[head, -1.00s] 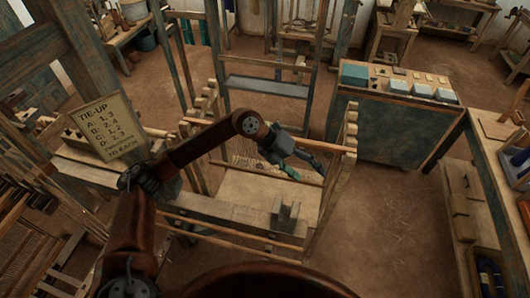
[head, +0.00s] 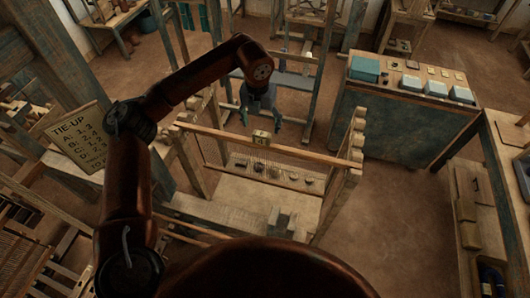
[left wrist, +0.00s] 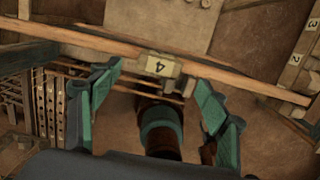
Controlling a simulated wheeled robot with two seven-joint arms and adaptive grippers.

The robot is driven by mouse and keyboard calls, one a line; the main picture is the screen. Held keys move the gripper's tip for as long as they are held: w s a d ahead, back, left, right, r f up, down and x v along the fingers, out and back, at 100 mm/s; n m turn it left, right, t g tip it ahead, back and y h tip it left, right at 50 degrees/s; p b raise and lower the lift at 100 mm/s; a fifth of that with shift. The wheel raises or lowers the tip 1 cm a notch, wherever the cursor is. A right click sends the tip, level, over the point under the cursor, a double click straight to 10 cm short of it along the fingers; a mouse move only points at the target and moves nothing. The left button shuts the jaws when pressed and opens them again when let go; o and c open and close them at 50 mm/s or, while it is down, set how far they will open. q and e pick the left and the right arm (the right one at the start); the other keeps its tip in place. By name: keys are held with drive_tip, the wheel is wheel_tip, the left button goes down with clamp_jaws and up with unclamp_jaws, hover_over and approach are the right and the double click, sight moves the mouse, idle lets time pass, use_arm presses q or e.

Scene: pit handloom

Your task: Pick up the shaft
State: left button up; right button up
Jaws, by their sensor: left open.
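The shaft (head: 310,154) is a long wooden bar across the pit loom, with a pale tag (head: 262,137) near its middle. In the left wrist view the shaft (left wrist: 225,78) crosses the upper part, and its tag (left wrist: 158,66) reads 4. My left gripper (head: 262,122) is open and empty, pointing down just beyond the tagged stretch in the head view. In the left wrist view its green fingers (left wrist: 155,92) stand wide apart on either side of the tag, with no contact visible. My right gripper is not in view.
Wooden loom posts (head: 350,150) stand at the shaft's right end. Several small dark items (head: 290,176) show below the shaft. A TIE-UP sign (head: 75,135) is at the left. A bench (head: 400,122) with teal boxes stands behind right. The floor (head: 400,220) at right is clear.

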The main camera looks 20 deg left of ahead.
sight(262, 133)
use_arm(q)
drive_tip(key=shift+w+f, duration=0.25)
drive_tip(key=shift+f, duration=0.1)
drive_tip(key=shift+f+p, duration=0.3)
drive_tip(key=shift+f, duration=0.1)
drive_tip(key=shift+s+f+p, duration=0.25)
drive_tip(key=shift+f+p, duration=0.6)
drive_tip(key=shift+f, duration=0.35)
drive_tip(key=shift+w+f+p, duration=0.2)
drive_tip(key=shift+f+p, duration=0.1)
drive_tip(key=shift+f, duration=0.35)
drive_tip(key=shift+w+f+p, duration=0.2)
drive_tip(key=shift+f+p, duration=0.05)
drive_tip(key=shift+f, duration=0.85)
drive_tip(key=c, duration=0.8)
clamp_jaws()
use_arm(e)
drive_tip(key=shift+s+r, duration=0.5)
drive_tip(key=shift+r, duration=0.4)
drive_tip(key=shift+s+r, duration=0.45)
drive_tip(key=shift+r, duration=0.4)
